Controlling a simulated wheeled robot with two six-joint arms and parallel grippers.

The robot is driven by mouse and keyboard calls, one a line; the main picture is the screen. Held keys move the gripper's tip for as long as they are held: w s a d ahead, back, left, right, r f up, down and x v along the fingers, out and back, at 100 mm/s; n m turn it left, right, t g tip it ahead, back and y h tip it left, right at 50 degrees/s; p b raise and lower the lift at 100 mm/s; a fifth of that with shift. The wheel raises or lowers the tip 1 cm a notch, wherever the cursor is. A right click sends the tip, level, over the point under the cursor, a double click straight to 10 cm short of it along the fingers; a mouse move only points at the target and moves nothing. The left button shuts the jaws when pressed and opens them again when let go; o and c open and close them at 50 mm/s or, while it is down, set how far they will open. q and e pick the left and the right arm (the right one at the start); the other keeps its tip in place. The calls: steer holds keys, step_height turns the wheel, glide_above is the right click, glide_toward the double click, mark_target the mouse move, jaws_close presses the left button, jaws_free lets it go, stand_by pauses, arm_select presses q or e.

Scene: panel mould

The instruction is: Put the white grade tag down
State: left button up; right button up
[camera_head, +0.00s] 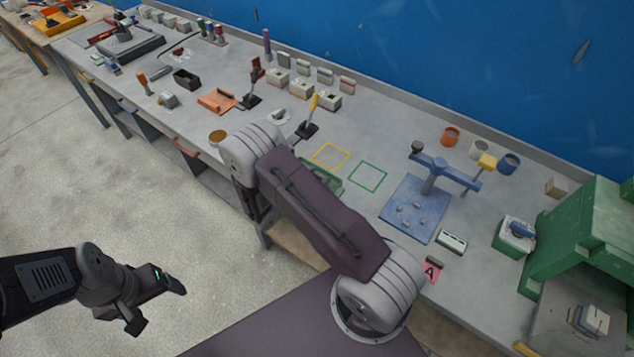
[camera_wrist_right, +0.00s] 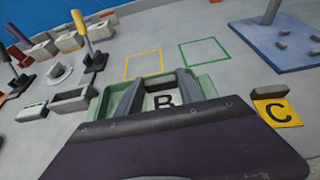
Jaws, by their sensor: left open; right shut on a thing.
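The white grade tag (camera_wrist_right: 162,101), marked with a black B, shows between the fingers of my right gripper (camera_wrist_right: 161,88) in the right wrist view. The gripper is shut on it. A green tray (camera_wrist_right: 209,84) lies around or just under the fingers; I cannot tell whether the tag touches it. In the head view my right arm hides the gripper and tag, and part of the green tray (camera_head: 333,184) shows beside the arm. My left gripper (camera_head: 160,305) is open and empty, over the floor away from the bench.
A yellow tag C (camera_wrist_right: 276,110) lies right of the tray. A pink tag A (camera_head: 431,272) lies near the bench's front edge. Yellow (camera_head: 331,156) and green (camera_head: 367,176) outlined squares behind the tray are empty. A blue fixture (camera_head: 416,209) stands to the right.

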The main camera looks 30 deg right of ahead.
step_height(320, 180, down, 3)
steer(key=shift+w+f, duration=0.1)
steer(key=shift+w, duration=0.05)
steer(key=shift+f, duration=0.1)
steer(key=o, duration=1.3)
